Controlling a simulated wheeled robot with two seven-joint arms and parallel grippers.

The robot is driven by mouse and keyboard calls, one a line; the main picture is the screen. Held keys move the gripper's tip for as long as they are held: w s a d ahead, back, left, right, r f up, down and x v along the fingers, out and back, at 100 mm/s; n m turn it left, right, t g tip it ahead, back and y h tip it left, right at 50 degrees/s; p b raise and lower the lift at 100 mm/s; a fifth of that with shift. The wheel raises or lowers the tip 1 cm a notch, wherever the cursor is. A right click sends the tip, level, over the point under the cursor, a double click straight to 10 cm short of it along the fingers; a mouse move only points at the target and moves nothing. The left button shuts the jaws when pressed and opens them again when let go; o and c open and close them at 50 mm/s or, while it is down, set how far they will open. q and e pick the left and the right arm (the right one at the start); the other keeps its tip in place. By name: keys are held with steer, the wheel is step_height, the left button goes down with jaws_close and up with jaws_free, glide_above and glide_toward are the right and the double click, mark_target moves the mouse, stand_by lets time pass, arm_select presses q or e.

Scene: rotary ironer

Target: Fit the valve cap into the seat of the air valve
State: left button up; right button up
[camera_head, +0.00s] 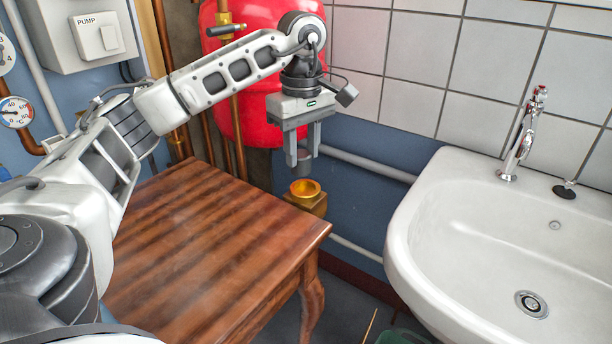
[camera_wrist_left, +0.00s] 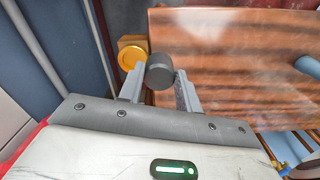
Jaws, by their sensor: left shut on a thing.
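My left gripper (camera_head: 303,150) points down and is shut on the valve cap, a dark grey cylinder (camera_wrist_left: 160,72). In the head view the cap (camera_head: 304,161) shows only partly between the fingers. The air valve (camera_head: 318,207) is a brass block with a round golden seat (camera_head: 305,187) facing up, just behind the wooden table's far corner. The cap is above the seat, with a gap between them. In the left wrist view the seat (camera_wrist_left: 130,56) shows just left of the cap, partly overlapped by it. My right gripper is not in view.
A wooden table (camera_head: 200,240) fills the lower middle, its top bare. A white sink (camera_head: 420,215) with a chrome tap (camera_head: 522,140) stands at right. A red tank (camera_head: 262,110) and copper pipes are behind my arm. A grey pipe (camera_head: 365,164) runs along the blue wall.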

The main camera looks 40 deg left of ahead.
mark_target(306, 157)
arm_select(q)
steer(key=w+a+f, duration=0.1)
steer(key=w+f, duration=0.1)
steer(key=w+a+f, duration=0.1)
steer(key=f, duration=0.1)
steer(key=w+a+f, duration=0.2)
steer(key=f, duration=0.1)
steer(key=shift+w+b, duration=0.3)
steer(key=shift+b, duration=0.05)
step_height(306, 157, down, 3)
steer(key=shift+a, duration=0.1)
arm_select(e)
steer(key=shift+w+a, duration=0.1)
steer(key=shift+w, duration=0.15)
arm_select(q)
steer(key=shift+f, duration=0.15)
steer(key=o, duration=1)
steer(key=shift+o, duration=0.2)
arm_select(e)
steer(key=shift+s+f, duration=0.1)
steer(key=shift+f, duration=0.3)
